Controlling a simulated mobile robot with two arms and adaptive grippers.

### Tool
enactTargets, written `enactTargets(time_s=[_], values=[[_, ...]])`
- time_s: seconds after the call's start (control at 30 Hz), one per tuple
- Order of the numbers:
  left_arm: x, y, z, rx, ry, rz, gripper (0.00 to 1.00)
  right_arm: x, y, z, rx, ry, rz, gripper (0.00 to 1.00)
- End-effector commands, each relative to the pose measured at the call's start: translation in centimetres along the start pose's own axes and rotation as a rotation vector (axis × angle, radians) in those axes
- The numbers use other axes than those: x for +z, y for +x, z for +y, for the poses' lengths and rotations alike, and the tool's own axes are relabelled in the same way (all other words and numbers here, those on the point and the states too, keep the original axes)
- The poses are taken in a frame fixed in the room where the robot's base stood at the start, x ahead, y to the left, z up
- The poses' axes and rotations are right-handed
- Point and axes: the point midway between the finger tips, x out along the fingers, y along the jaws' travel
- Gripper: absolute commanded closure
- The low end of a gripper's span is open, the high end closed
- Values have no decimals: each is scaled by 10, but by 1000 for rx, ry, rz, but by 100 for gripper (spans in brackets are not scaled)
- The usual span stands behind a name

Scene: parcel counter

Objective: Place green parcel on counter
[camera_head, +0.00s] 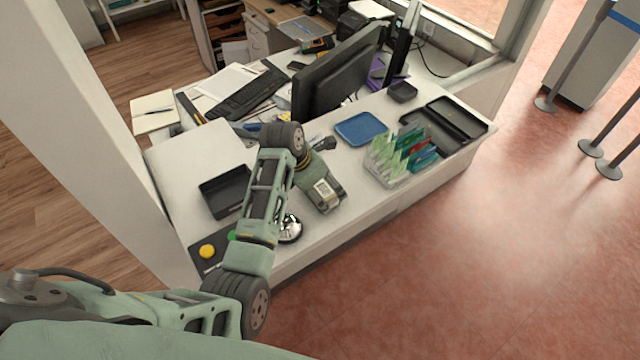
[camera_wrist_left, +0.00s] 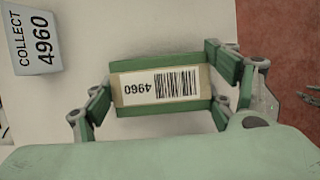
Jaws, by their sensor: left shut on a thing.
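The green parcel (camera_wrist_left: 160,68) is a small box with a tan top and a white barcode label reading 4960. In the left wrist view it sits between the two fingers of my left gripper (camera_wrist_left: 163,88), which is shut on its two ends. I cannot tell whether the parcel touches the counter.
A silver bell (camera_head: 290,229) stands near the front edge, left of the parcel. A black tray (camera_head: 226,192) lies farther left. A blue tray (camera_head: 360,128) and a leaflet rack (camera_head: 400,160) stand to the right. A COLLECT 4960 sign (camera_wrist_left: 35,42) is close by.

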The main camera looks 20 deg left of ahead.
Motion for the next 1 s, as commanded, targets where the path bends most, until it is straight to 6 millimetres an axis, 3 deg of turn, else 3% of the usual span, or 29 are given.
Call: enactTargets(time_s=[0.1, 0.13, 0.33, 0.77, 1.0], values=[[-1, 4, -1, -2, 0, 0, 54, -4, 0, 1, 1, -3, 6, 71], [-2, 4, -1, -2, 0, 1, 21, -2, 0, 2, 2, -3, 4, 71], [-2, 4, 0, -1, 0, 1, 4, 13, 0, 11, 12, -8, -20, 71], [0, -1, 1, 2, 1, -1, 4, 16, -1, 12, 14, -6, -24, 71], [1, -34, 1, 3, 0, -7, 4, 16, 11, 12, 13, -5, -21, 71]])
